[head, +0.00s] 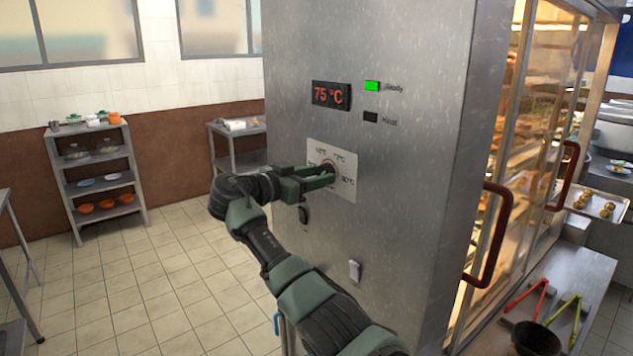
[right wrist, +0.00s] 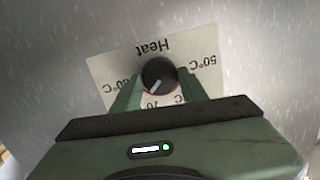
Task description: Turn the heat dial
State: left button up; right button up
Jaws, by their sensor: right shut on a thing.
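The heat dial (right wrist: 158,74) is a dark round knob with a white pointer mark, on a pale label plate (right wrist: 105,66) on the steel cabinet. In the right wrist view the plate reads upside down, and the mark slants toward the lower left. My right gripper (right wrist: 158,90) is shut on the dial, one finger on each side. In the head view the gripper (head: 326,177) reaches the plate from the left and hides part of the dial and lettering. The display (head: 331,95) reads 75 °C. The Ready light (head: 372,86) is green; the Heat light (head: 370,117) is dark.
Below the plate are a black knob (head: 304,215) and a pale switch (head: 354,270). Glass doors with red-brown handles (head: 490,232) are on the cabinet's right side. A counter with red tongs (head: 528,296) and a dark bowl (head: 535,338) stands at lower right. Shelves (head: 98,171) stand at left.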

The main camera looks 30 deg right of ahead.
jog(key=n, duration=0.3)
jog(key=shift+n+g, duration=0.3)
dwell(0.3)
jog(key=o, duration=1.4)
jog(key=a, duration=0.2)
jog(key=a+b, duration=0.1)
jog(key=a, duration=0.2)
jog(key=s+a+r, duration=0.1)
jog(key=a, duration=0.1)
jog(key=shift+a+b, duration=0.4)
